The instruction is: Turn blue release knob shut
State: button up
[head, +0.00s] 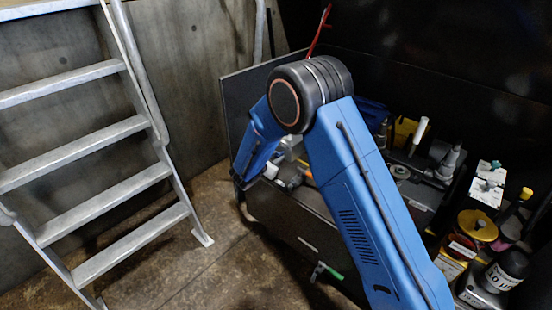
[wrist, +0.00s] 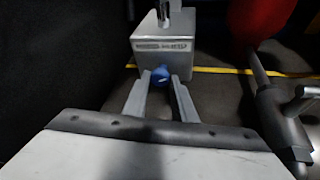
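The blue knob (wrist: 160,75) sits low on the front of a grey box (wrist: 163,45) with a small label strip, in the wrist view. My gripper (wrist: 161,77) points at it with its two grey fingers apart, one on each side of the knob in the picture. The knob shows at the fingertips; I cannot tell whether either finger touches it. In the head view my blue arm reaches over the machine, and neither my gripper nor the knob can be made out there.
In the wrist view, a yellow line (wrist: 218,70) crosses the dark surface. A red rounded thing (wrist: 258,18) and a dark pipe (wrist: 272,105) stand at right. In the head view, a metal ladder (head: 95,155) is at left, and cluttered bottles and cans (head: 478,225) are at right.

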jog(key=shift+n, duration=0.3)
jog(key=shift+w+a+r+n+g+h, duration=0.1)
jog(key=shift+a+n+g+h, duration=0.05)
jog(key=shift+n+g+h, duration=0.4)
jog(key=shift+w+a+r+n+g+h, duration=0.1)
jog(key=shift+n+g+h, duration=0.2)
jog(key=shift+n, duration=0.35)
jog(key=n+g+h, duration=0.2)
jog(key=n, duration=0.1)
jog(key=shift+a+h, duration=0.15)
jog(key=shift+h, duration=0.1)
jog(key=shift+w+n, duration=0.1)
jog(key=shift+n, duration=0.3)
jog(key=o, duration=1)
jog(key=shift+o, duration=0.2)
